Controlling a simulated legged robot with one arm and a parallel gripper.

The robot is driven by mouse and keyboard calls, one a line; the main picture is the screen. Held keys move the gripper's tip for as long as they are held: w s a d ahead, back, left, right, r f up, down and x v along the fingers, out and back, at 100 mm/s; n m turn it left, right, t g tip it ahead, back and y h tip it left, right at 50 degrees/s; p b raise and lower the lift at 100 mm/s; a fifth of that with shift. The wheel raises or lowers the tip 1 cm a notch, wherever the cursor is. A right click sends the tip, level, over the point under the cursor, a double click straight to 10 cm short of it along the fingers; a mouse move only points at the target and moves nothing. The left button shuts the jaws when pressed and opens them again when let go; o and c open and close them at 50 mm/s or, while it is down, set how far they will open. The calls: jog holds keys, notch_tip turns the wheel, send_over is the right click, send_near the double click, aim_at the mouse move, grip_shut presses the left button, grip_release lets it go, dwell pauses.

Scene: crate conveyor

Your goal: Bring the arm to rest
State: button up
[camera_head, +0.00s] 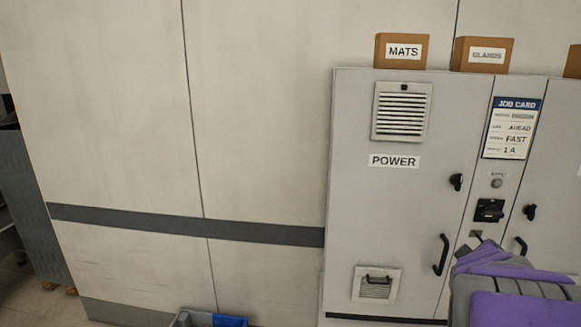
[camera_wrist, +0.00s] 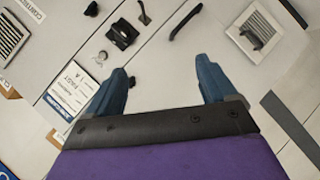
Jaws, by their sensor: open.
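My arm shows as a purple and grey shape (camera_head: 515,290) at the lower right of the head view, in front of the grey cabinet (camera_head: 390,210). In the wrist view my gripper (camera_wrist: 163,72) has its two blue fingers wide apart, with nothing between them. The fingers point towards the cabinet front, which appears turned in that view. A black rotary switch (camera_wrist: 122,35) lies beyond the left finger, and it also shows in the head view (camera_head: 489,210) just above my arm. The gap between fingers and cabinet is hard to judge.
The cabinet carries a POWER label (camera_head: 394,161), a job card (camera_head: 512,128) and black door handles (camera_head: 441,255). Boxes marked MATS (camera_head: 401,51) and GLASSES (camera_head: 482,54) stand on top. Plain wall panels fill the left.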

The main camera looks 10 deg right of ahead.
jog(key=s+a+f+m+g+y, duration=0.25)
jog(key=s+a+f, duration=0.4)
jog(key=a, duration=0.35)
jog(key=s+a+f+m+g+y, duration=0.1)
jog(key=s+a+f+g+y, duration=0.3)
jog(key=s+a, duration=0.45)
jog(key=s+a+f+g, duration=0.1)
jog(key=s+a+g, duration=0.1)
jog(key=s+a, duration=0.4)
jog(key=s+a+f+g+y, duration=0.1)
jog(key=s+a+f+g, duration=0.1)
jog(key=s+a, duration=0.4)
jog(key=shift+s+f+g, duration=0.3)
jog(key=shift+s+g, duration=0.15)
jog(key=shift+s, duration=0.8)
jog(key=shift+m+y, duration=0.25)
